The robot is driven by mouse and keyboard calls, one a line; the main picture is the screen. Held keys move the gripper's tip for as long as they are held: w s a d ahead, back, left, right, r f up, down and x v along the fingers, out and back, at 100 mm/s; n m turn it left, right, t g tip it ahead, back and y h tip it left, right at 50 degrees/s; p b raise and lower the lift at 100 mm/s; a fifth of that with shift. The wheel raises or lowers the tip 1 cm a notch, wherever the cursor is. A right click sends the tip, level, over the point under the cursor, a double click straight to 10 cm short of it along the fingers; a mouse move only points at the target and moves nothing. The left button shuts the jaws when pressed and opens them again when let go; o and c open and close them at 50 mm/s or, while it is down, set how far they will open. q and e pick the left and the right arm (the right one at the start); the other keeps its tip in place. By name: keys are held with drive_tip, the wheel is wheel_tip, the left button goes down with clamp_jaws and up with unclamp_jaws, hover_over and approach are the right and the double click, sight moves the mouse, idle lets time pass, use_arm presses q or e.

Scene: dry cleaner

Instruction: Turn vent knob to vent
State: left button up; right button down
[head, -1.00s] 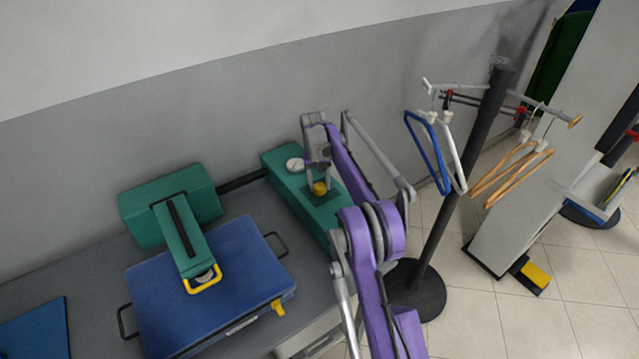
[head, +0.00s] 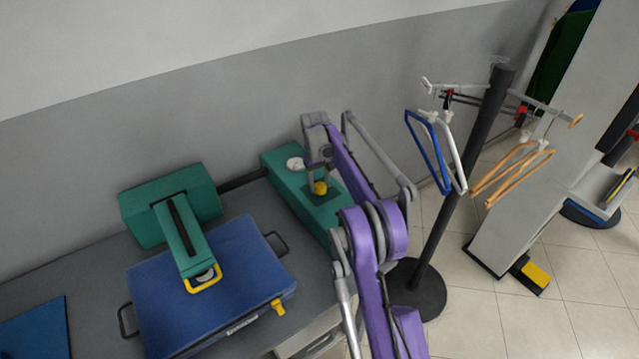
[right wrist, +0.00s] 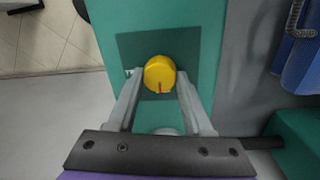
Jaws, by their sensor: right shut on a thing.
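The vent knob (head: 320,188) is yellow and round and sits on a dark square plate on top of the green box (head: 283,178). In the right wrist view the knob (right wrist: 159,73) shows a red mark on its lower part, over the dark plate (right wrist: 188,47). My right gripper (head: 319,184) comes down over the box from above. In the right wrist view its two fingers (right wrist: 158,84) are shut on the knob, one on each side. Any lettering on the plate is too small to read. My left gripper is not in view.
A white gauge (head: 295,164) sits on the green box beside the knob. A blue padded press (head: 205,290) with a yellow handle (head: 204,280) stands to the left on the grey table (head: 90,265). A dark rack (head: 440,200) with hangers stands to the right.

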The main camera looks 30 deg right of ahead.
sight(317, 186)
drive_tip(key=shift+c, duration=1.5)
unclamp_jaws()
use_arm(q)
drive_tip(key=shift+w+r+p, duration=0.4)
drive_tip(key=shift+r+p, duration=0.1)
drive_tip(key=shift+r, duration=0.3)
use_arm(e)
wheel_tip(317, 186, up, 11)
drive_tip(key=shift+a, duration=0.3)
drive_tip(key=shift+a, duration=0.1)
